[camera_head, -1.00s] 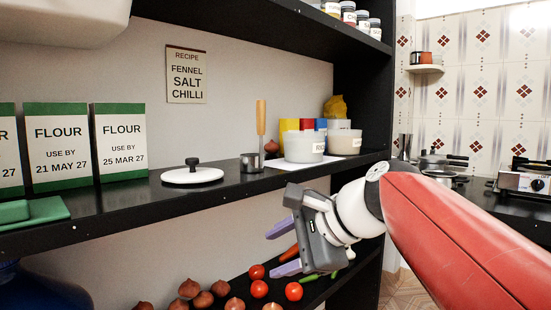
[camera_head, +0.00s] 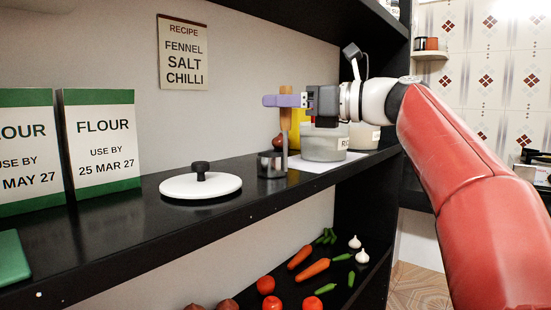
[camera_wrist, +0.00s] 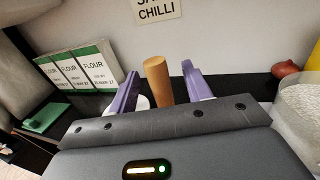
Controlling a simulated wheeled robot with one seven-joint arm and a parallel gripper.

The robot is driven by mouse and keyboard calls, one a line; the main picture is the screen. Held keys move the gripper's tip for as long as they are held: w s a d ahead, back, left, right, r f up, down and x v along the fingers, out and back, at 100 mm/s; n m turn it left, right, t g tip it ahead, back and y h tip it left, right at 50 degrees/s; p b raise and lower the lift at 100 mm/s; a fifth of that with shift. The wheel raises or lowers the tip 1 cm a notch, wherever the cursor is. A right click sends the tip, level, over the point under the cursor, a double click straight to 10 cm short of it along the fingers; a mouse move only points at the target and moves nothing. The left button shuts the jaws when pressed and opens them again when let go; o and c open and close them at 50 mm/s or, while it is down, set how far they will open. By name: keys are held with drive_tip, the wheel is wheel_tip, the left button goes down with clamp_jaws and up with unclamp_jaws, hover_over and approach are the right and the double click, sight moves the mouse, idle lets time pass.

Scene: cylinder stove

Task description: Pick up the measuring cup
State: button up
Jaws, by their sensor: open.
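The measuring cup (camera_head: 272,164) is a small dark metal cup with an upright wooden handle (camera_wrist: 158,80). It stands on the black shelf, right of a white lid. My gripper (camera_head: 284,101) is level with the upper part of the handle in the head view. In the wrist view, my gripper (camera_wrist: 161,85) has its two purple fingers apart, with the handle between them and a gap on each side. The handle looks a little nearer the left finger. The cup's bowl is hidden in the wrist view.
The white lid (camera_head: 200,186) with a black knob lies left of the cup. A labelled tub (camera_head: 322,145) stands close on the right. Flour boxes (camera_head: 100,145) stand at the left. Vegetables lie on the lower shelf.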

drive_tip(key=shift+x, duration=1.05)
clamp_jaws()
